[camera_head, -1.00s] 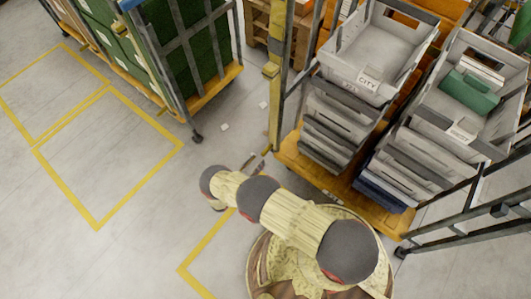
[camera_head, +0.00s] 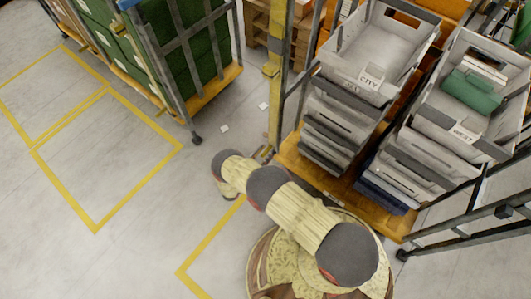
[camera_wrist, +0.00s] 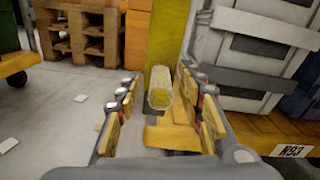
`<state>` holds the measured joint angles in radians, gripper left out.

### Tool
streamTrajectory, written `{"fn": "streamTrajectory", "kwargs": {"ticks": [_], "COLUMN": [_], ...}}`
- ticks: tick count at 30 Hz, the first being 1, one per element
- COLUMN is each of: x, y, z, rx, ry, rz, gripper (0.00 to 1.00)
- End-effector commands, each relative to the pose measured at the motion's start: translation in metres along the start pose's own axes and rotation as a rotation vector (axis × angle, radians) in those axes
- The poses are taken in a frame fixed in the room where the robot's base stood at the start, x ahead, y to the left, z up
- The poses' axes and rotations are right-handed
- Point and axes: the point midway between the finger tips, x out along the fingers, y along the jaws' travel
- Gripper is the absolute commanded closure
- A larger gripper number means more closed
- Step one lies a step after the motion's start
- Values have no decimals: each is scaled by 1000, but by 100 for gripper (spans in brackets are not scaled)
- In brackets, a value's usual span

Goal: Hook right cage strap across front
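The right cage (camera_head: 325,182) holds two stacks of grey totes on an orange-brown base. A yellow upright band (camera_head: 276,90), seemingly the strap, runs down its left front corner; it also shows in the wrist view (camera_wrist: 168,35). My gripper (camera_wrist: 165,105) is open, its two fingers apart. A pale yellow, rounded piece (camera_wrist: 160,90), perhaps the strap's end, stands between the fingers with gaps on both sides. Whether it touches anything behind is unclear. In the head view my gripper is mostly hidden by my arm, near the cage's lower left corner.
Another cage (camera_head: 190,60) with green contents stands at the upper left. Wooden pallets (camera_wrist: 85,32) are behind. Dark cage bars (camera_head: 465,240) stick out at the right. Yellow floor lines (camera_head: 97,226) and small white scraps (camera_head: 224,128) lie on otherwise clear floor.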

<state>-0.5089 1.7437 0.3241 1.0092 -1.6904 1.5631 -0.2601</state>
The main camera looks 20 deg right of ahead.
Motion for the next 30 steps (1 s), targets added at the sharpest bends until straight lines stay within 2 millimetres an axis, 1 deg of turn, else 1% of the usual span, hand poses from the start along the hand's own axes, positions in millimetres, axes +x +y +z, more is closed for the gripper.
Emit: {"fn": "streamTrajectory", "kwargs": {"ticks": [2, 20, 30], "x": [0, 0, 0], "y": [0, 0, 0], "z": [0, 0, 0], "rx": [0, 0, 0], "ry": [0, 0, 0], "rz": [0, 0, 0], "gripper": [65, 99, 100]}}
